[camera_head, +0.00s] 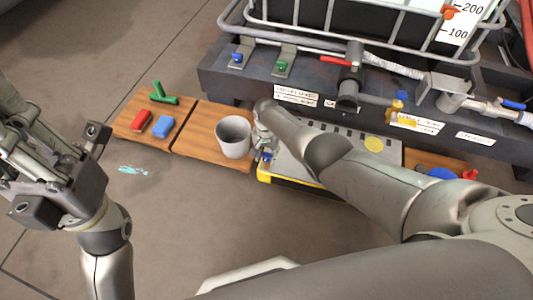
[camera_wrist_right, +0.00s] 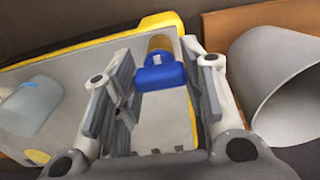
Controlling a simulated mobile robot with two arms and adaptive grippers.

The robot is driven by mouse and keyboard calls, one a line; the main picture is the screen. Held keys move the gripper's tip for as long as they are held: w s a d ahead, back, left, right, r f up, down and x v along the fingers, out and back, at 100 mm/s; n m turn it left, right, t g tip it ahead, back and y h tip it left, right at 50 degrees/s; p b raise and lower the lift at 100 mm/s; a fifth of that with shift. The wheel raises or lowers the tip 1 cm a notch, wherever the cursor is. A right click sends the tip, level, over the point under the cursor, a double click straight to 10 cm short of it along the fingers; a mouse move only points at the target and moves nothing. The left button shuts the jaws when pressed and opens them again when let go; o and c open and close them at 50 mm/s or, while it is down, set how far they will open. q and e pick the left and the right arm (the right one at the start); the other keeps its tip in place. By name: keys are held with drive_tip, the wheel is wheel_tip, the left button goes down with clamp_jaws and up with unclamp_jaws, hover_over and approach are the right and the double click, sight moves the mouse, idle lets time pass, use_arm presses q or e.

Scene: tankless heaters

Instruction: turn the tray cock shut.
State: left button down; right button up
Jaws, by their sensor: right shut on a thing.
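The tray cock has a blue handle (camera_wrist_right: 160,72) on a brass-coloured body (camera_wrist_right: 160,44), at the edge of a grey tray with a yellow rim (camera_wrist_right: 110,40). In the head view the tray (camera_head: 308,158) lies below the heavy dark frame, and a bit of blue of the cock (camera_head: 266,156) shows at its left end. In the head view my right arm hides much of this gripper and tray. My left gripper (camera_head: 62,172) is open and empty, far left of the tray.
A grey-white bucket (camera_head: 234,138) stands on a wooden board close left of the right gripper. Red (camera_head: 140,120) and blue (camera_head: 163,126) blocks and a green T-shaped piece (camera_head: 160,94) lie farther left. The dark frame (camera_head: 225,82) carries pipes and valves behind.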

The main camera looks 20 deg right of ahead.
sight(267, 153)
drive_tip(key=o, duration=1)
drive_tip(key=shift+r, duration=0.15)
drive_tip(key=shift+r, duration=5.9)
